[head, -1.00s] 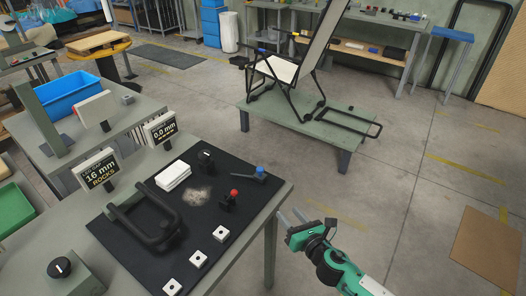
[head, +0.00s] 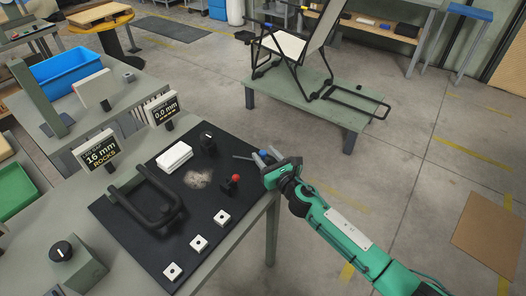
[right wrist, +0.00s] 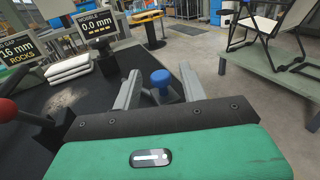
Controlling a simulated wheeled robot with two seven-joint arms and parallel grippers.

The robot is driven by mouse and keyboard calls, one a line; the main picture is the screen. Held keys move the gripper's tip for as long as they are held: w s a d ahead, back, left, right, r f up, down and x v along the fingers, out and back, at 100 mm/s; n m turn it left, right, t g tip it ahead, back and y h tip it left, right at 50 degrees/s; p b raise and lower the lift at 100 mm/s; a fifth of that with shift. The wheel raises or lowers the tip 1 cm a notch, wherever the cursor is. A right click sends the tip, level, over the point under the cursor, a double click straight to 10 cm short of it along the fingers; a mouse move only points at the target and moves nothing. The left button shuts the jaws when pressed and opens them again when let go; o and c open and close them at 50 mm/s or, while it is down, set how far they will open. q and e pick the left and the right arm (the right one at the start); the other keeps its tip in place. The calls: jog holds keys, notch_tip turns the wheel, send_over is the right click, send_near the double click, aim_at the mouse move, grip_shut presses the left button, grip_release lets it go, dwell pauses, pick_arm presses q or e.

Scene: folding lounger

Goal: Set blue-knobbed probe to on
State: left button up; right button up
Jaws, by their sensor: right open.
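The blue-knobbed probe (right wrist: 160,78) stands between the two open fingers of my right gripper in the right wrist view, with its blue knob on top. In the head view the blue knob (head: 263,153) shows just beyond the fingers, and the gripper covers much of the probe. My right gripper (head: 253,158) is at the right edge of the black mat (head: 110,215), open. I cannot tell whether its fingers touch the probe. A display reading 0.0 mm (head: 161,108) stands behind the mat. My left gripper is not in view.
A red-knobbed part (head: 234,181) stands close left of the right gripper. A black knob (head: 207,140), white pads (head: 174,156), a black U-shaped frame (head: 150,200) and several white blocks (head: 198,243) share the mat. The lounger (head: 296,45) stands on a low green table behind.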

jog(key=shift+x, duration=1)
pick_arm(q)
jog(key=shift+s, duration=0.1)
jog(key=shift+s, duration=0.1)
pick_arm(e)
grip_shut()
jog(key=shift+w+a, duration=0.25)
jog(key=shift+a, duration=0.1)
jog(key=w+a+b, duration=0.1)
jog(key=w+a, duration=0.1)
jog(key=a, duration=0.1)
jog(key=shift+w+a+f+b, duration=0.1)
jog(key=shift+w+a+b, duration=0.2)
jog(key=shift+w+b, duration=0.05)
jog(key=shift+w+a, duration=0.2)
jog(key=shift+a, duration=0.1)
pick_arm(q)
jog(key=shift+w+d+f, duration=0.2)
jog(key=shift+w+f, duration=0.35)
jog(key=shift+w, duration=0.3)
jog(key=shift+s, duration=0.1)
